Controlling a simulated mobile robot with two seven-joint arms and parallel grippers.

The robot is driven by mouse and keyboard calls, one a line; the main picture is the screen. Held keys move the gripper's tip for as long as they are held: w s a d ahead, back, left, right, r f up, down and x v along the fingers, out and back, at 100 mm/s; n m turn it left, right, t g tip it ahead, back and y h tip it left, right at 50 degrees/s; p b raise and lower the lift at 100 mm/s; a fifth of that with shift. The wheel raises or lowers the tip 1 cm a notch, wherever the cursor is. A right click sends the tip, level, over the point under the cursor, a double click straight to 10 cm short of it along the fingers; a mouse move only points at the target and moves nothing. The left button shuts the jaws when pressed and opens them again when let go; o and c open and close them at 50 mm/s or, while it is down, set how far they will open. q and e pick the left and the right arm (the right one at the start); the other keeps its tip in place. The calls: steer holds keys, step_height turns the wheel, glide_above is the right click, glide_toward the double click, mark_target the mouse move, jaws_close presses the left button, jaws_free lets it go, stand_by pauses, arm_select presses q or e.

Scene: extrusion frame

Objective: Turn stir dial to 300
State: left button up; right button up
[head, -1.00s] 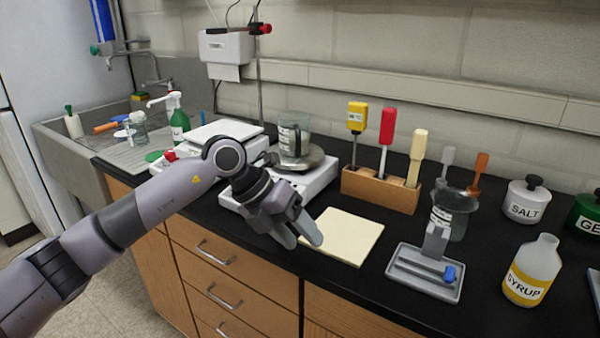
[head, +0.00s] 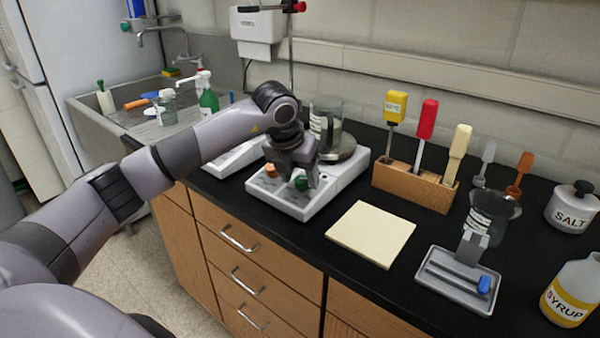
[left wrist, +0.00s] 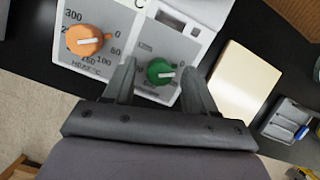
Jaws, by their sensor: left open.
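The white hotplate stirrer (head: 322,200) stands on the black counter with a glass beaker (head: 327,122) on its round plate. Its front panel carries an orange knob (left wrist: 88,40), marked as heat with a scale showing 300, and a green knob (left wrist: 160,71). The green knob's white pointer line lies roughly level, toward the 0 on its right; the rest of its scale is hard to read. My left gripper (head: 305,180) is over the panel; in the left wrist view its open fingers (left wrist: 158,84) stand on either side of the green knob. Contact cannot be told. My right gripper is not in view.
A cream pad (head: 371,233) lies right of the stirrer. Behind it stands a wooden block (head: 415,186) with several coloured tools. A grey tray (head: 458,281), a jug (head: 492,218) and a syrup bottle (head: 571,290) are farther right. Another white device (head: 236,158) stands left of the stirrer.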

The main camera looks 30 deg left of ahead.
arm_select(q)
steer(key=shift+f, duration=0.25)
jaws_close()
steer(key=shift+m, duration=0.4)
steer(key=shift+m+h+b, duration=0.3)
steer(key=shift+m+b, duration=0.2)
steer(key=shift+m, duration=0.6)
steer(key=m, duration=0.2)
steer(key=shift+w+m, duration=0.1)
steer(key=shift+m, duration=0.3)
steer(key=m+h, duration=0.1)
steer(key=m, duration=0.5)
steer(key=shift+r+g, duration=0.1)
steer(key=shift+g, duration=0.3)
